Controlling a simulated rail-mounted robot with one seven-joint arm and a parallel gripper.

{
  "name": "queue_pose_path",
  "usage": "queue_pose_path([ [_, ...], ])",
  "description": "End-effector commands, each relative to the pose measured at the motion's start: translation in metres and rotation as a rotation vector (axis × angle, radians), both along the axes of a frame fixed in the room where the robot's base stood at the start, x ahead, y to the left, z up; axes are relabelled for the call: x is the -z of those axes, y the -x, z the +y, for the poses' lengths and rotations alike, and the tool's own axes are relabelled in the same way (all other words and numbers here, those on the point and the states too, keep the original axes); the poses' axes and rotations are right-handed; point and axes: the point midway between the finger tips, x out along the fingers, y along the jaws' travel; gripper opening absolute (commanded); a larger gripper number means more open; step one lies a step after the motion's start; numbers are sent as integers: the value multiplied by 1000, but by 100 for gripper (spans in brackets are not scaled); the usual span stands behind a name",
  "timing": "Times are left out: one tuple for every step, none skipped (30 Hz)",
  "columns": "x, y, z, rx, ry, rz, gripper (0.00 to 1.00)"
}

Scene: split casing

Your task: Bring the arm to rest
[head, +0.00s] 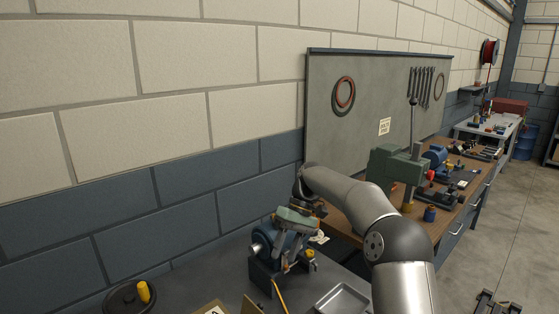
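My arm comes up from the bottom right and bends at its elbow toward the left. Its wrist end, with my gripper (316,211), points down just behind and right of a blue machine casing (266,247) in a dark stand on the grey bench. A green part (297,218) sits at the top of the casing, close to my gripper. My fingertips are small and partly hidden, so I cannot tell whether they are open, shut or touching the casing.
A shallow metal tray (342,301) lies at the front of the grey bench. A black disc with a yellow knob (144,292) stands at left. A green press (394,166) stands on the wooden bench behind my arm. The grey bench between disc and casing is mostly clear.

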Motion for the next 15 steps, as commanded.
queue_pose_path([
  [-7, 18, 0, 11, 62, -30, 40],
  [-10, 27, -2, 22, 95, -49, 40],
  [-13, 41, -5, 39, 138, -72, 40],
  [-15, 51, -8, 54, 168, -89, 40],
  [-17, 62, -11, 68, 198, -108, 40],
  [-18, 78, -17, 91, 235, -131, 40],
  [-19, 89, -22, 109, 261, -149, 40],
  [-19, 101, -28, 128, 285, -167, 40],
  [-19, 118, -36, 155, 317, -192, 40],
  [-19, 131, -42, 175, 339, -209, 40],
  [-18, 144, -49, 196, 359, -228, 40],
  [-16, 162, -58, 228, 382, -252, 40],
  [-14, 176, -65, 252, 397, -269, 40],
  [-12, 190, -72, 275, 412, -286, 40],
  [-7, 209, -81, 308, 428, -310, 40],
])
